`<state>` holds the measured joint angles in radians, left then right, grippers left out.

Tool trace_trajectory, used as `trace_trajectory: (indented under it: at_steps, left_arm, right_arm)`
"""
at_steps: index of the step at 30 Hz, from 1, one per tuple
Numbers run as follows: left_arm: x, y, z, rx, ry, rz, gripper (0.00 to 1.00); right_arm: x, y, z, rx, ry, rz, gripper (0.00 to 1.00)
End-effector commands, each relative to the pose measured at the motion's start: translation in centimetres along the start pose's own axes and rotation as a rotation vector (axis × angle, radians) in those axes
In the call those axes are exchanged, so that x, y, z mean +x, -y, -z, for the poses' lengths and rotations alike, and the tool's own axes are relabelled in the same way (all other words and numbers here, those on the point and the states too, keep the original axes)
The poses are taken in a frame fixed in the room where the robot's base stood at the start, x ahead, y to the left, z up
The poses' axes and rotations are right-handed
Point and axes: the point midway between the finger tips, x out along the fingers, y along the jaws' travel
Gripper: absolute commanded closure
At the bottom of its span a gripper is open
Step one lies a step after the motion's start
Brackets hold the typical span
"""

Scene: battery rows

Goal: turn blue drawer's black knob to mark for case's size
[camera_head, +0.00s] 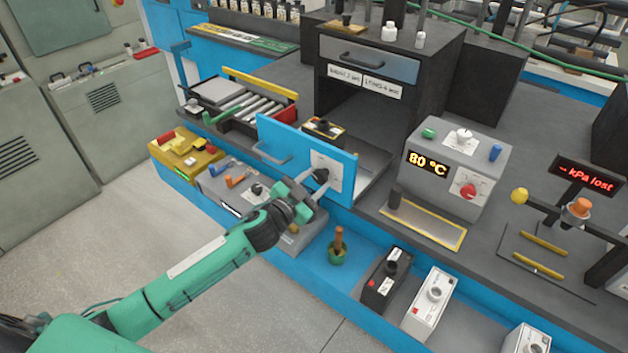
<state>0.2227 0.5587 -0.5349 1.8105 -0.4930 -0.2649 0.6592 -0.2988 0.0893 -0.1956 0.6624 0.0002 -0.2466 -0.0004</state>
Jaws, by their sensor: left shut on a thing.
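The blue drawer (278,140) stands pulled out of the dark cabinet, with a white dial plate (331,161) on its front. The black knob (321,174) sits on that plate, partly covered by my left gripper (308,186). My left gripper reaches the plate from the front left and is shut on the knob. The marks on the plate and the knob's pointer are too small to read. A small dark case (323,127) with a yellowish top sits in the drawer behind the front. My right gripper is not in view.
A grey heater box (455,168) reading 80 °C stands to the right. A roller tray (250,107) is at the left. Several battery-like boxes (383,279) stand on the lower blue shelf.

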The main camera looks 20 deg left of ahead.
Motion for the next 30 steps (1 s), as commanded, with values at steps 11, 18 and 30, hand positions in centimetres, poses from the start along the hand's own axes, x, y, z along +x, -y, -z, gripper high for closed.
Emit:
trace_trajectory:
  at_steps: [11, 18, 30]
  left_arm:
    - [0.0, 0.0, 0.1, 0.359, 0.001, 0.000, 0.83]
    - [0.0, 0.0, 0.1, 0.587, 0.000, -0.001, 0.83]
    - [0.0, 0.0, 0.0, 0.968, 0.000, -0.002, 0.83]
  right_arm:
    - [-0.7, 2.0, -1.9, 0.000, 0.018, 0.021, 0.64]
    - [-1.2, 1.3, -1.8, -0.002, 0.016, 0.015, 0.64]
    - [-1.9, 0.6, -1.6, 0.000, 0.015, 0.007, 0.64]
